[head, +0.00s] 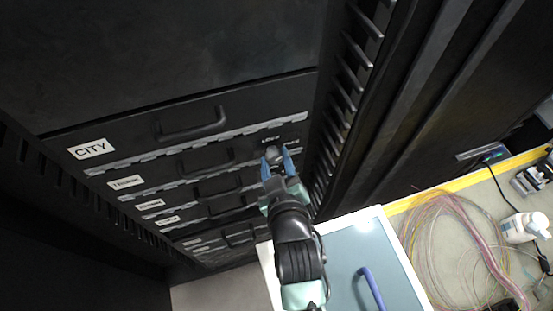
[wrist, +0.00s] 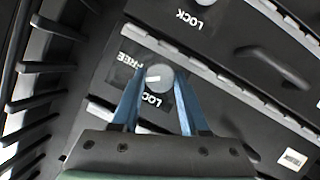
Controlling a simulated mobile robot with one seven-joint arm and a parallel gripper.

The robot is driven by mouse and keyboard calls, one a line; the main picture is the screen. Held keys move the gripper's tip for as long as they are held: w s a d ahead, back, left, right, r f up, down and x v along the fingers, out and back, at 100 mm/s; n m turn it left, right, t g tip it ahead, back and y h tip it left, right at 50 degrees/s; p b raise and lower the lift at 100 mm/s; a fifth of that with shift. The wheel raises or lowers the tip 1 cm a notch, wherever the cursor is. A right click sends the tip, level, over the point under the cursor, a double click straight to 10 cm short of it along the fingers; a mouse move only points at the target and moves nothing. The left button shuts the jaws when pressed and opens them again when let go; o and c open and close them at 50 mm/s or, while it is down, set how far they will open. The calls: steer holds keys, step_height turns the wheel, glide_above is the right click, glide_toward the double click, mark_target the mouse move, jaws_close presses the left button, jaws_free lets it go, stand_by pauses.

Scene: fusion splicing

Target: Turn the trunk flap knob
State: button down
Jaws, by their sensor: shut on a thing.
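The trunk flap knob (head: 273,155) is a round grey knob on the right side of a black drawer panel in the rack. In the wrist view the knob (wrist: 159,77) sits between the words FREE and LOCK. My gripper (head: 276,160) has its two blue fingers on either side of the knob, shut on it. In the wrist view the fingers (wrist: 158,90) flank the knob and partly cover the LOCK lettering. The panel with the TRUNK-like label (head: 125,182) bears the knob; the label is too small to read surely.
A drawer labelled CITY (head: 90,149) with a handle (head: 192,124) is above, with several similar drawers below. A slotted rack post (head: 345,100) stands close right of the knob. A white-edged table (head: 385,235) with a blue handle-like object (head: 371,287) lies below right, beside loose cables (head: 450,240).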

steer(key=shift+f+n+t+h+b, duration=0.2)
steer(key=shift+n+t+h+b, duration=0.2)
steer(key=shift+n+h+b, duration=0.4)
steer(key=n+b, duration=0.1)
steer(key=n+t+b, duration=0.1)
steer(key=shift+f+n+h+b, duration=0.2)
steer(key=shift+n+h+b, duration=0.1)
steer(key=shift+n+h, duration=0.1)
steer(key=n+t+b, duration=0.1)
steer(key=n+b, duration=0.1)
steer(key=b, duration=0.1)
steer(key=shift+s+a+h, duration=0.1)
steer(key=shift+a+h, duration=0.05)
steer(key=shift+h, duration=0.15)
steer(key=shift+n+t+b, duration=0.3)
steer(key=shift+n+b, duration=0.4)
steer(key=shift+n, duration=0.2)
steer(key=shift+r, duration=0.15)
steer(key=shift+c, duration=2.1)
jaws_free()
steer(key=shift+s, duration=0.1)
